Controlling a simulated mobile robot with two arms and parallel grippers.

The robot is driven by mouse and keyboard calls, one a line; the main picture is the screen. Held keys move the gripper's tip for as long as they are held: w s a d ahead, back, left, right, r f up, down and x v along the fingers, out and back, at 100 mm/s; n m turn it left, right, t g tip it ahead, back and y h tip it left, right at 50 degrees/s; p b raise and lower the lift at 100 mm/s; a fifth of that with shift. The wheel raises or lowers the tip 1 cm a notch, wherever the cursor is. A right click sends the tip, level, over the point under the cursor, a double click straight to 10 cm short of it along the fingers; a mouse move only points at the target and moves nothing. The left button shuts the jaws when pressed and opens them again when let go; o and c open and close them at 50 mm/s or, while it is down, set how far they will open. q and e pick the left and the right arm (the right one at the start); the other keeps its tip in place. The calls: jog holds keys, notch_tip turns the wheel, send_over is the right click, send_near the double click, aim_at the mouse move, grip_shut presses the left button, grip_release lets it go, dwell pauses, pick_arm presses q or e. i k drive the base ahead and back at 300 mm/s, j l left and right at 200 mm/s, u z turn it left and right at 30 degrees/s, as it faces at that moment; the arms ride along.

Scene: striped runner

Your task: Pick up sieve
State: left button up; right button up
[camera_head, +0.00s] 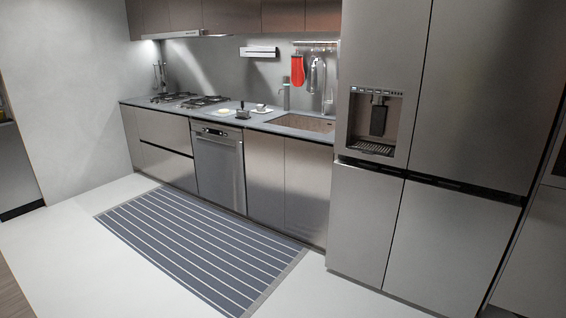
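I cannot make out a sieve for certain. Several small things stand on the grey counter (170,104): a pale round dish (223,112), a small dark object (242,112) and a pale item with a dark top (262,108). They are too small to tell whether one is the sieve. A grey item (314,76) hangs from the wall rail near the sink, its kind unclear. Neither of my grippers is in view.
The sink (305,123), with a tall faucet (326,92), is at the counter's right. A red mitt (297,69) hangs above. A steel fridge (372,215) stands at the right. A striped runner (195,245) lies before the cabinets; the floor around it is clear.

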aim_at(259, 108)
jog(key=i+j+u, duration=0.25)
jog(key=i, duration=1.15)
jog(key=i+l+u, duration=0.1)
jog(key=i+u, duration=0.2)
jog(key=i, duration=1.1)
